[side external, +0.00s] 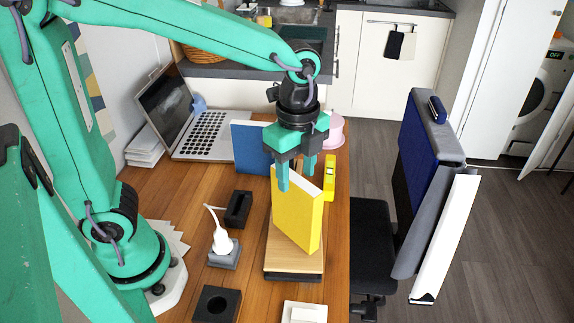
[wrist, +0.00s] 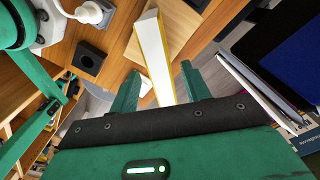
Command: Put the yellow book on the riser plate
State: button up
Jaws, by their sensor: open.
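The yellow book (side external: 297,215) stands upright on the wooden riser plate (side external: 293,263), and its lower edge appears to rest on the plate. In the wrist view the book shows its pale page edge (wrist: 155,58), and a bare part of the plate (wrist: 185,27) shows beside it. My gripper (side external: 296,180) is open at the top of the book. In the wrist view my gripper (wrist: 160,75) has one finger on each side of the book, with gaps visible.
A blue book (side external: 250,147) stands behind the yellow one, near a laptop (side external: 205,130) and a pink round object (side external: 333,132). A yellow level (side external: 330,178) lies to the right. A black chair (side external: 370,240) stands at right.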

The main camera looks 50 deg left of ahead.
notch_tip(320, 180, up, 7)
jog(key=shift+f, duration=0.2)
dwell(0.6)
jog(key=shift+s+a+n, duration=0.2)
jog(key=shift+a+n, duration=0.2)
jog(key=s+a+f+n+t, duration=0.2)
jog(key=s+a+n+t, duration=0.3)
jog(key=n, duration=1.1)
jog(key=shift+s+a+t, duration=0.3)
jog(key=shift+s+a, duration=1.2)
jog(key=shift+a, duration=1.05)
